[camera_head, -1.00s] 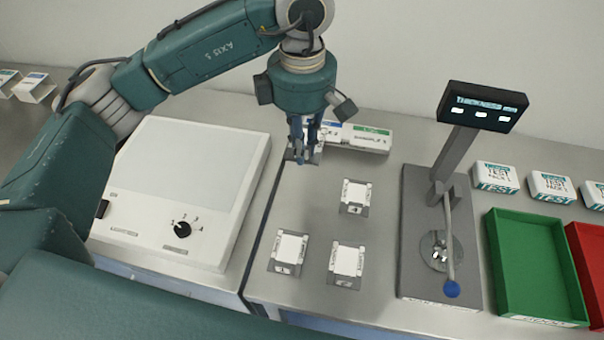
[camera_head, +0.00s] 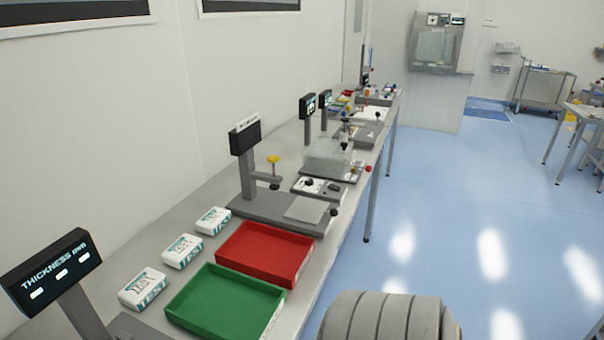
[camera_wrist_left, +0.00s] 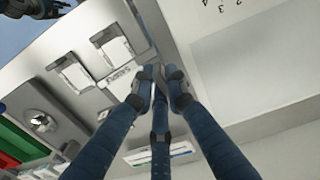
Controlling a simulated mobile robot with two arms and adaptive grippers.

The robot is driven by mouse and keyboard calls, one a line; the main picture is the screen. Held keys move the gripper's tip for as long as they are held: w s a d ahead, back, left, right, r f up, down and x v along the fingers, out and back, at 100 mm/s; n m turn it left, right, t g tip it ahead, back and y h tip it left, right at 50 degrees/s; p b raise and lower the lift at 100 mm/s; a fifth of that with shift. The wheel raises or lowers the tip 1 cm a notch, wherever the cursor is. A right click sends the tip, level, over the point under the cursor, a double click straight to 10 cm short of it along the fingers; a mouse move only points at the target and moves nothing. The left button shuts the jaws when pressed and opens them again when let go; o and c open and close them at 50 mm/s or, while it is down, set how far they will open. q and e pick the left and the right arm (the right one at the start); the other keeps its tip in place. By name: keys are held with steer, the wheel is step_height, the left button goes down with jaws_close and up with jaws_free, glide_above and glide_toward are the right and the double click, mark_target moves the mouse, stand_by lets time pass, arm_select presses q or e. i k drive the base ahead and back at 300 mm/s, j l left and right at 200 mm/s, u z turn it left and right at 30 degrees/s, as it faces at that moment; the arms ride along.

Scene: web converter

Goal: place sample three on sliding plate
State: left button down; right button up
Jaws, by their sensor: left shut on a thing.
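In the left wrist view my left gripper (camera_wrist_left: 159,86) has its blue fingers drawn close together, shut on a small sample that is mostly hidden between the tips. I cannot read its number. Other white samples (camera_wrist_left: 70,75) sit in their holders on the steel bench, off to the left of the fingers. In the head view neither gripper shows. A light square plate (camera_head: 305,208) lies on a grey instrument base past the red tray; I cannot tell whether it is the sliding plate.
A green tray (camera_head: 224,305) and a red tray (camera_head: 265,252) stand on the bench beside white test packs (camera_head: 182,251). The thickness gauge display (camera_head: 52,270) is at lower left. A glass-covered device (camera_head: 330,157) stands farther along. Open blue floor (camera_head: 460,220) lies to the right.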

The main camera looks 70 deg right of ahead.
mark_target(307, 209)
steer(key=z, duration=1.5)
steer(key=i+l+z, duration=0.2)
steer(key=z, duration=0.25)
steer(key=i+l+z, duration=0.2)
steer(key=z, duration=0.25)
steer(key=i+z, duration=0.3)
steer(key=z, duration=0.15)
steer(key=i, duration=0.25)
